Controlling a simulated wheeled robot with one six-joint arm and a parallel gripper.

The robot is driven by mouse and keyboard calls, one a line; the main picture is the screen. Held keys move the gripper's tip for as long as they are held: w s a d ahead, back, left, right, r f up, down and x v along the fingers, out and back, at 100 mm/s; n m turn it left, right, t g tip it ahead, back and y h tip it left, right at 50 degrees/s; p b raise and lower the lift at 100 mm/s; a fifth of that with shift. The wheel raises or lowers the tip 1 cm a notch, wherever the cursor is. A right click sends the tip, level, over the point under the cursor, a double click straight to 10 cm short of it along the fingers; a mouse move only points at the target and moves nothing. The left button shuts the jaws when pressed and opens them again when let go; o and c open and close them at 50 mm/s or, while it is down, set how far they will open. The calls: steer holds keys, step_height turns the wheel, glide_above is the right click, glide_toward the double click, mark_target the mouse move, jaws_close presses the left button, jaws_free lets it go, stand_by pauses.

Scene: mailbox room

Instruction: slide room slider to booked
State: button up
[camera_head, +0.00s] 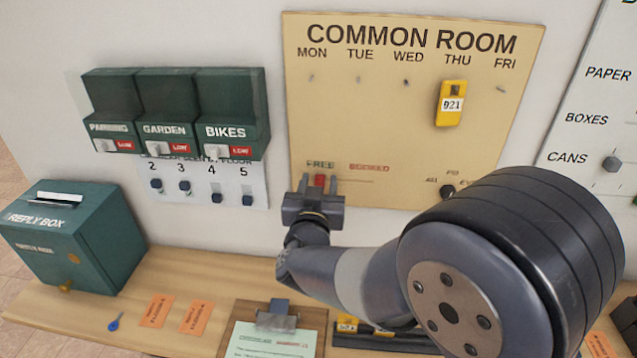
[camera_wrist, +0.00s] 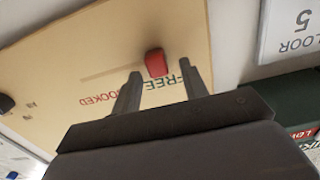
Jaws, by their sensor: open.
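The room slider is a red knob (camera_head: 320,181) on the cream COMMON ROOM board (camera_head: 350,120), under the word FREE at the left end of its slot. The word BOOKED (camera_head: 369,168) is to the right of FREE. My gripper (camera_head: 319,186) is at the knob, its two fingers apart. In the wrist view the red knob (camera_wrist: 156,62) shows just beyond and between the open fingertips of my gripper (camera_wrist: 160,82). I cannot tell whether either finger touches it.
A black knob (camera_head: 447,191) is on the board to the right. A yellow tag (camera_head: 451,103) hangs under THU. Green boxes (camera_head: 230,115) and floor switches (camera_head: 215,184) are at left. The wooden shelf (camera_head: 190,275) below carries a reply box (camera_head: 75,235) and a clipboard (camera_head: 270,335).

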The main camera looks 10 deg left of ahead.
jaws_close()
stand_by(0.4)
